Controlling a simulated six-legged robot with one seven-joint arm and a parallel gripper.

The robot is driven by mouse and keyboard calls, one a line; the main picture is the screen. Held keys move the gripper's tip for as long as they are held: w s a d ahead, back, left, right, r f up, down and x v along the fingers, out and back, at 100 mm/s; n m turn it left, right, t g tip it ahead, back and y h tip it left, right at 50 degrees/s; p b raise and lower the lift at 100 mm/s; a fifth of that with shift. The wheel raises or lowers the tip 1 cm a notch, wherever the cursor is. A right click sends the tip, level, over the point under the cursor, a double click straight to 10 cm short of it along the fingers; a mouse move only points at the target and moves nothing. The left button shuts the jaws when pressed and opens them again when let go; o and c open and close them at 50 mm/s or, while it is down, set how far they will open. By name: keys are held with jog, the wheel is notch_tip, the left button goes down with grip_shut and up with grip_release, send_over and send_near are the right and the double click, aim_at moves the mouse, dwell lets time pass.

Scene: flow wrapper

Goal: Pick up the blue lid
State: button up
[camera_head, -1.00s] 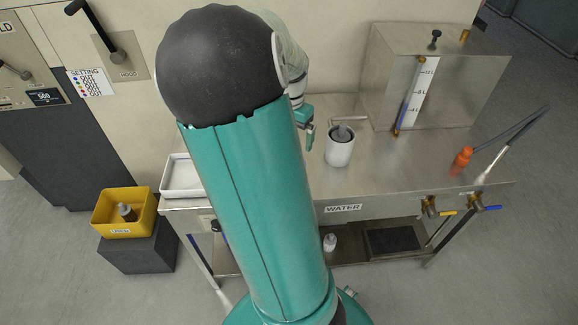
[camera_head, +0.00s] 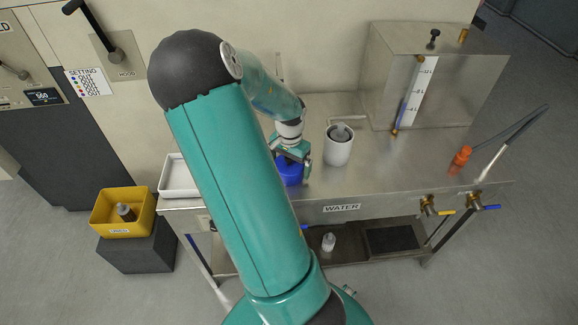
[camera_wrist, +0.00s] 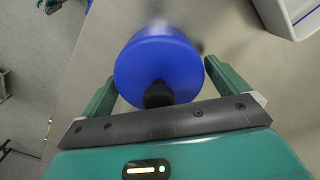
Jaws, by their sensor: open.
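The blue lid (camera_wrist: 158,62) is a round blue disc with a black knob (camera_wrist: 158,95) in the wrist view. It lies between the two fingers of my gripper (camera_wrist: 160,72), with the knob toward the palm. My gripper is open, and I cannot tell whether either finger touches the lid. In the head view the blue lid (camera_head: 289,174) shows beneath my gripper (camera_head: 293,162), over the steel table's front part. My arm and gripper hide part of it.
A white cup (camera_head: 338,152) with a grey object in it stands right of my gripper. A white tray (camera_head: 178,180) is at the table's left end. A steel tank (camera_head: 450,85) stands at the back right. An orange-handled tool (camera_head: 461,158) lies farther right.

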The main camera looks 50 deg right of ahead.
jog(key=shift+f, duration=0.35)
jog(key=c, duration=0.9)
jog(key=shift+o, duration=0.2)
jog(key=shift+r, duration=0.1)
